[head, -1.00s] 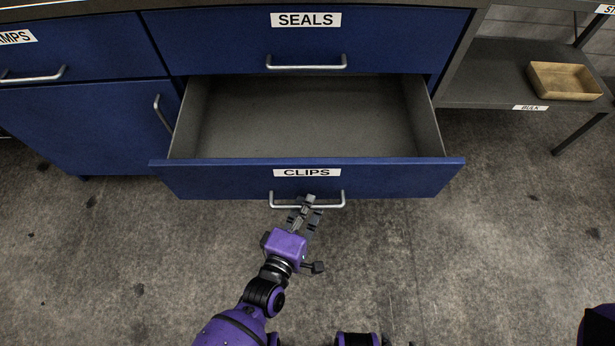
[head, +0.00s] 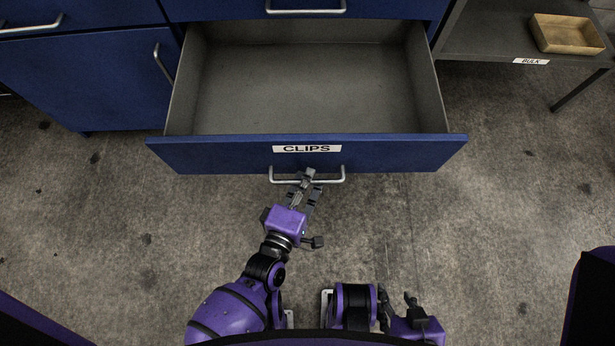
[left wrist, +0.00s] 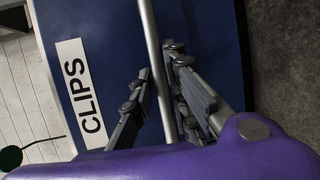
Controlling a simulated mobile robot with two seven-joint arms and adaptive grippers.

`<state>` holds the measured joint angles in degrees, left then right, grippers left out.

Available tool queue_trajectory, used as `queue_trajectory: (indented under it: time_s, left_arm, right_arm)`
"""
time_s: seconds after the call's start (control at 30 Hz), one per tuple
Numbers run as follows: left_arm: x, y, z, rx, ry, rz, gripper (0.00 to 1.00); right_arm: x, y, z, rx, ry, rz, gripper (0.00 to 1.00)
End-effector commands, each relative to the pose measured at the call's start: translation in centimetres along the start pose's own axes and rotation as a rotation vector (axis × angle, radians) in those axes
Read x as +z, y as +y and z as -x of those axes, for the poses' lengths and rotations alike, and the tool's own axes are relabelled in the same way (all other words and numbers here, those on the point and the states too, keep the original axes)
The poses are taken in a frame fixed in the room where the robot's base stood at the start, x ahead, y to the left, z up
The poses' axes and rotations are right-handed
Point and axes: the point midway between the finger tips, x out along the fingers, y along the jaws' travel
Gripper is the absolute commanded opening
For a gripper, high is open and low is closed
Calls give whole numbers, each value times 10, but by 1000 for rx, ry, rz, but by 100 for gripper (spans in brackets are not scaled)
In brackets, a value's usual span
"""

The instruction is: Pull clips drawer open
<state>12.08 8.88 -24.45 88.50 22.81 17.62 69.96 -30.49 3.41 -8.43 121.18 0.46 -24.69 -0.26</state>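The clips drawer (head: 220,156) stands well out from the blue cabinet, with its grey, empty inside showing. Its label also shows in the left wrist view (left wrist: 81,94). Its metal bar handle (head: 331,180) runs across the front. My left gripper (head: 307,180) is at the middle of the handle. In the left wrist view the handle bar (left wrist: 158,75) passes between the two fingers (left wrist: 160,85); a gap shows on the left finger's side, so a firm grip is not clear. My right gripper (head: 412,306) is low in the head view, away from the drawer; its fingers are too unclear to read.
A closed blue drawer with a handle (head: 306,10) is above. A blue cupboard door (head: 85,85) is at the left. A grey shelf (head: 485,45) at the right holds a wooden tray (head: 567,35). The concrete floor before the drawer is clear.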

Motion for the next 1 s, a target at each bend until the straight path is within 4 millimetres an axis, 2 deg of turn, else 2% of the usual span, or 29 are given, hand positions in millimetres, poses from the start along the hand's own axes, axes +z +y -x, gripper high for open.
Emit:
queue_trajectory:
  time_s: [0.07,0.43,0.8,1.0]
  left_arm:
    - [0,0,0,0,0,-1,29]
    - [0,-2,5,-3,-1,-4,29]
    - [0,-1,62,-4,-1,-3,29]
    - [0,0,75,-2,0,-2,29]
  right_arm:
    - [0,0,0,0,0,0,40]
    - [9,3,3,6,-18,-2,40]
    - [7,2,2,3,-13,0,40]
    - [6,2,2,3,-12,0,40]
